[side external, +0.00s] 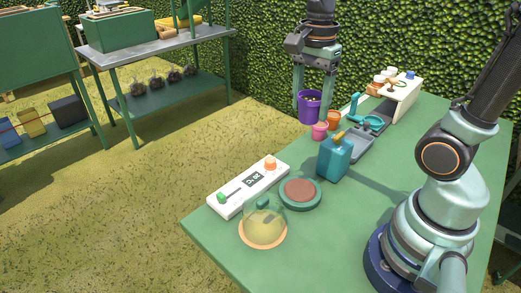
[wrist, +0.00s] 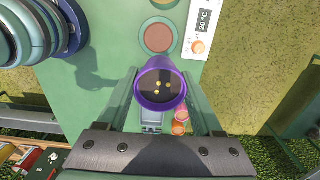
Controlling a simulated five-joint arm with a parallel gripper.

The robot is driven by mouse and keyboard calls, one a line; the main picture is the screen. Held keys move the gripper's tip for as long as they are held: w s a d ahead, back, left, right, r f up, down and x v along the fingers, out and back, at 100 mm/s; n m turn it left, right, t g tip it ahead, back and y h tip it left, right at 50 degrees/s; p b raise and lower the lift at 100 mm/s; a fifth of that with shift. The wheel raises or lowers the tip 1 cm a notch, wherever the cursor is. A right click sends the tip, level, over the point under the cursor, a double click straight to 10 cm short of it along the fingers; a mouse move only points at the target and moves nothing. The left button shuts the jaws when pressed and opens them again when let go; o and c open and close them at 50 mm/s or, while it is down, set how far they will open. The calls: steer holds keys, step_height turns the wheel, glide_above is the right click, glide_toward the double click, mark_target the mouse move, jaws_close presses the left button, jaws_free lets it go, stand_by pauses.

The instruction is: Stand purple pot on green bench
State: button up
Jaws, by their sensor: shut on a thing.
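The purple pot (side external: 310,107) is upright, with dark soil and small yellow bits inside. My gripper (side external: 312,92) is shut on it, one finger on each side. The wrist view shows the pot (wrist: 160,88) between the fingers, its open top facing the camera. In the side view the pot is at the far edge of the green bench (side external: 335,225). I cannot tell how far its base is above the bench top.
A pink pot (side external: 320,130) and an orange pot (side external: 333,119) stand close to the purple pot. A teal can (side external: 334,158), grey tray (side external: 360,146), round brown-topped disc (side external: 300,193), white panel (side external: 249,187) and clear dome (side external: 263,227) are on the bench. The front middle is clear.

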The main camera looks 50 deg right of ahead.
steer(key=w+d+f, duration=0.3)
steer(key=w+d, duration=0.8)
steer(key=d, duration=0.3)
steer(key=shift+n, duration=0.4)
steer(key=f, duration=1.9)
steer(key=shift+s+d+f, duration=0.1)
steer(key=shift+s, duration=0.1)
steer(key=shift+f, duration=0.1)
steer(key=o, duration=1.4)
